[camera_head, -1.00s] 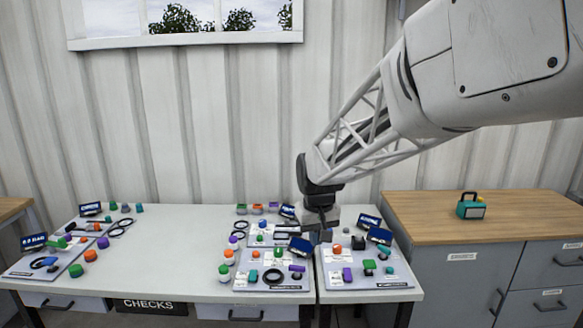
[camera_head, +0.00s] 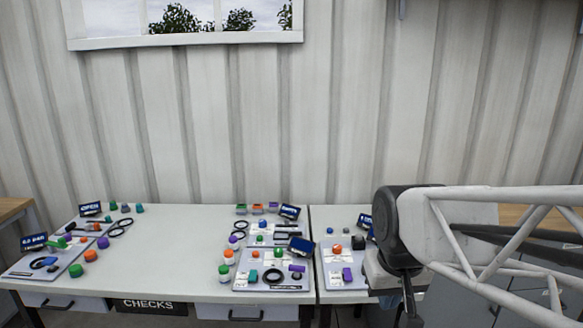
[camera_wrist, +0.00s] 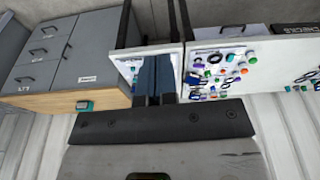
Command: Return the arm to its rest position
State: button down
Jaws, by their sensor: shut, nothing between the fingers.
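My gripper (camera_wrist: 155,62) shows in the wrist view as two dark blue fingers side by side, shut with nothing between them. The fingers point over the small right-hand table, above its surface as far as I can tell. In the head view my arm is folded low at the right edge, in front of the right end of the tables.
A white table (camera_head: 180,235) carries several panels with colored knobs, rings and small blue displays. A wooden-topped grey cabinet (camera_wrist: 75,55) stands beside it, with a teal boxy object (camera_wrist: 84,106) on top. My arm hides most of the cabinet in the head view.

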jog(key=s+d+f, duration=0.1)
jog(key=s+d, duration=0.1)
jog(key=s, duration=0.6)
jog(key=shift+s+f+m, duration=0.2)
jog(key=shift+f+m, duration=0.2)
jog(key=shift+w, duration=0.1)
jog(key=g, duration=0.2)
send_over(253, 277)
notch_tip(253, 277, down, 14)
jog(key=shift+f, duration=0.15)
dwell(0.5)
notch_tip(253, 277, down, 14)
jog(key=shift+r, duration=0.2)
dwell(0.5)
